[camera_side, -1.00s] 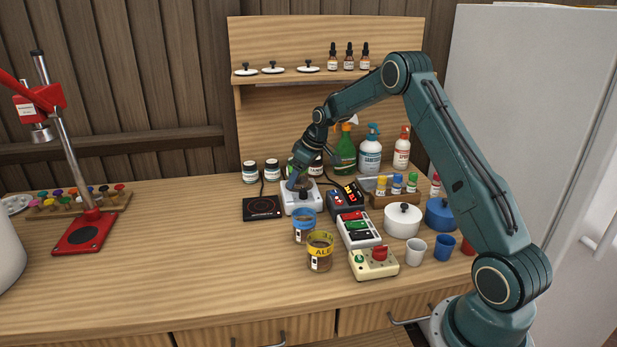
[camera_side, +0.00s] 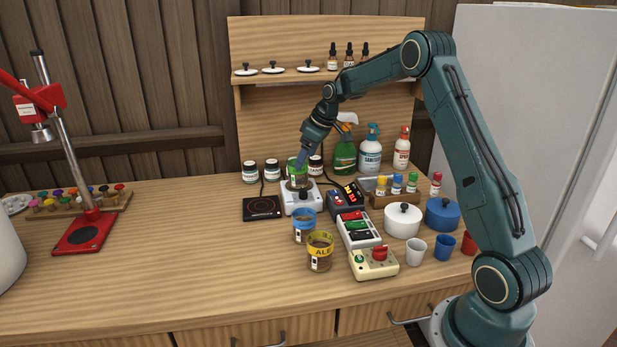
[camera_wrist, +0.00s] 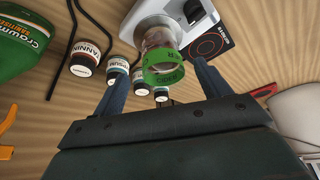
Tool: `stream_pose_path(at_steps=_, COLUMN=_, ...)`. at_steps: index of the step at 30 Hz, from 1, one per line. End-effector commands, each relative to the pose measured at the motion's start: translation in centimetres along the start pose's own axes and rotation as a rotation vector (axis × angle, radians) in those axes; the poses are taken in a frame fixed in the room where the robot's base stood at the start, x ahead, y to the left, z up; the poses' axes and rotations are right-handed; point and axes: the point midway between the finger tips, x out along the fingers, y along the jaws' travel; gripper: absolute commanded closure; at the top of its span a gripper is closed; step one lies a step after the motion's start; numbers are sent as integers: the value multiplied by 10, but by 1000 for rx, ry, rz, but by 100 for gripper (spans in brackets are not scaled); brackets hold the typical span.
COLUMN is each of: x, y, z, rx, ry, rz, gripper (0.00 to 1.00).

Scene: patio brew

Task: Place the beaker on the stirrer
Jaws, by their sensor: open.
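A glass beaker with a green band (camera_side: 296,174) stands upright on the white stirrer (camera_side: 303,204) in the side view. Its band reads CIDER in the wrist view (camera_wrist: 163,78), where the stirrer (camera_wrist: 150,12) lies just beyond it. My gripper (camera_side: 301,164) is at the top of the beaker, tilted down from the upper right. In the wrist view my gripper (camera_wrist: 158,70) is open, with one finger on each side of the beaker and visible gaps between. The beaker's base is partly hidden in the side view.
A blue-banded beaker (camera_side: 303,227) and a yellow ALE beaker (camera_side: 320,252) stand in front. A black hotplate (camera_side: 262,208) lies left of the stirrer. Small jars (camera_side: 250,172) and a green spray bottle (camera_side: 345,157) stand behind. The bench's left middle is clear.

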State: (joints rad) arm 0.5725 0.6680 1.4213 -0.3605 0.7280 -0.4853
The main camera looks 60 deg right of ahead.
Motion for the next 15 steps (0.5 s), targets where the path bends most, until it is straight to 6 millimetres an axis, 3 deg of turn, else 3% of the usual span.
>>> stream_pose_path(at_steps=6, x=-33, y=0, z=0, rx=1, ry=2, rz=1, gripper=24)
stream_pose_path(at_steps=15, x=-50, y=0, z=0, rx=0, ry=0, rz=0, gripper=24)
